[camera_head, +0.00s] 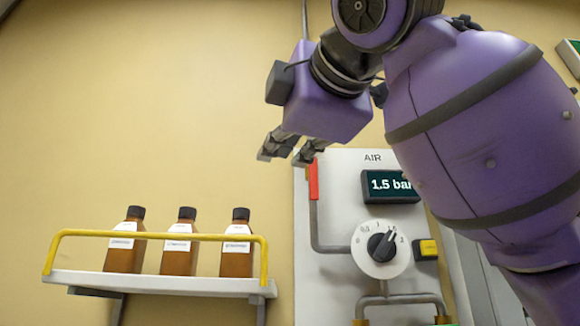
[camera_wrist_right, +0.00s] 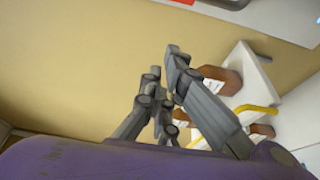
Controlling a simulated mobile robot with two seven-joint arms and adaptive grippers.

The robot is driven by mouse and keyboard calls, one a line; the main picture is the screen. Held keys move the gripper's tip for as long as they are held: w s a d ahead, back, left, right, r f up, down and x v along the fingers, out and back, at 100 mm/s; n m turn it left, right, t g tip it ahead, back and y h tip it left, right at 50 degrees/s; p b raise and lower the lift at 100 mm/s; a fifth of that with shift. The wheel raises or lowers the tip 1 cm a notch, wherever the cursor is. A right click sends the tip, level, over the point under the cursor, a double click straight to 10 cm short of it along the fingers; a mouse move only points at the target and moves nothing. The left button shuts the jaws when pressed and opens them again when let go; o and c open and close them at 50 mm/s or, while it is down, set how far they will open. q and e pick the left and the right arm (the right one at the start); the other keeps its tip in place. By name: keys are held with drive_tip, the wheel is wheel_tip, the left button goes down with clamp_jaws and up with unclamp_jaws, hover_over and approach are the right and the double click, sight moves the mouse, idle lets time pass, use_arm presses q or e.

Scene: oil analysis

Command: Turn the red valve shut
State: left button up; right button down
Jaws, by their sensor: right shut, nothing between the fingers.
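The red valve handle (camera_head: 313,181) stands upright on a grey pipe at the upper left of the white AIR panel (camera_head: 345,165) in the head view. My right gripper (camera_head: 284,152) is just above and to the left of the handle in that view. The gripper is shut and empty; whether it touches the handle I cannot tell. Its grey fingers also show in the right wrist view (camera_wrist_right: 163,75), close together at the tips. The handle cannot be made out surely in the wrist view. My left gripper is not in view.
The panel carries a 1.5 bar display (camera_head: 388,186), a round dial (camera_head: 382,249) and a yellow button (camera_head: 428,248). A white shelf (camera_head: 160,282) with a yellow rail (camera_head: 150,234) holds three brown bottles at the left. The wall above the shelf is clear.

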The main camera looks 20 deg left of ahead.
sight(313, 180)
drive_tip(key=x, duration=1)
drive_tip(key=d, duration=0.4)
drive_tip(key=shift+w+d, duration=0.15)
drive_tip(key=shift+w, duration=0.1)
drive_tip(key=shift+w, duration=0.1)
